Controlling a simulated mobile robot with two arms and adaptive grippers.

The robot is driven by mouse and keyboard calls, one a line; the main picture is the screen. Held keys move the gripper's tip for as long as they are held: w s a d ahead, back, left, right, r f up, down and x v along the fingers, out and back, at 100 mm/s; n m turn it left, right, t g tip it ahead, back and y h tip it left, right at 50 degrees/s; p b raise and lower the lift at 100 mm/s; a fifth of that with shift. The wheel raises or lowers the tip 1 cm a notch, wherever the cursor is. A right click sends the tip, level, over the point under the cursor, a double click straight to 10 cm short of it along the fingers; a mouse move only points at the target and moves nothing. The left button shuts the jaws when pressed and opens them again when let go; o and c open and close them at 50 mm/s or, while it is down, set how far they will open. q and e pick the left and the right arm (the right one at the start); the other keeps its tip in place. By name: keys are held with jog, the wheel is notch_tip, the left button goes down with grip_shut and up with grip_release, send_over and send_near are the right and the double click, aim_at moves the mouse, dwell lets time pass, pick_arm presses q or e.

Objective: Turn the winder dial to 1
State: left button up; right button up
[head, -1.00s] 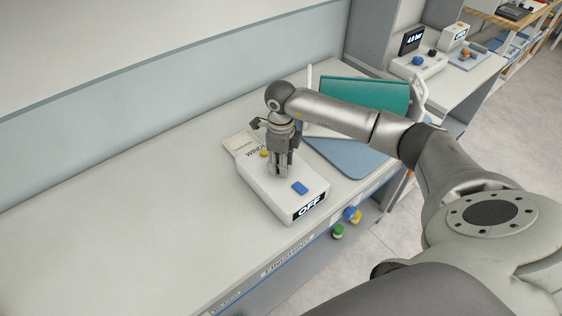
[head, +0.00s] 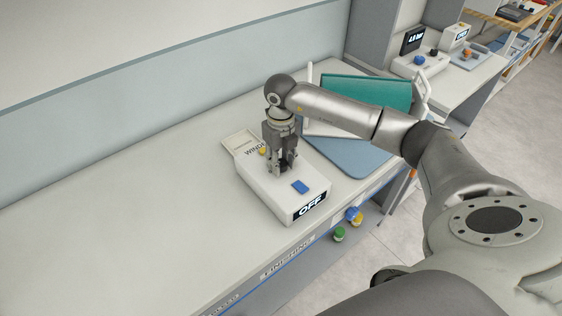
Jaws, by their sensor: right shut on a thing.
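The winder box (head: 268,196) is a white block on the bench, with a blue button (head: 300,187) on its top and a display (head: 312,205) that reads OFF on its front. A label starting "WIND" lies at its back, partly hidden. My right gripper (head: 280,171) points down onto the top of the box, shut on the small dark dial there. The fingers mostly hide the dial, so its setting cannot be read. A yellow part (head: 262,151) shows just behind the gripper. My left gripper is not in view.
A blue mat (head: 350,158) and a teal panel (head: 365,95) in a white frame stand right of the box. Green, blue and yellow knobs (head: 339,234) sit below the bench edge. The bench (head: 110,230) is clear on the left.

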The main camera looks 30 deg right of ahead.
aim_at(281, 163)
jog(key=shift+m, duration=0.7)
jog(key=o, duration=1.1)
jog(key=shift+c, duration=0.2)
notch_tip(281, 163, up, 12)
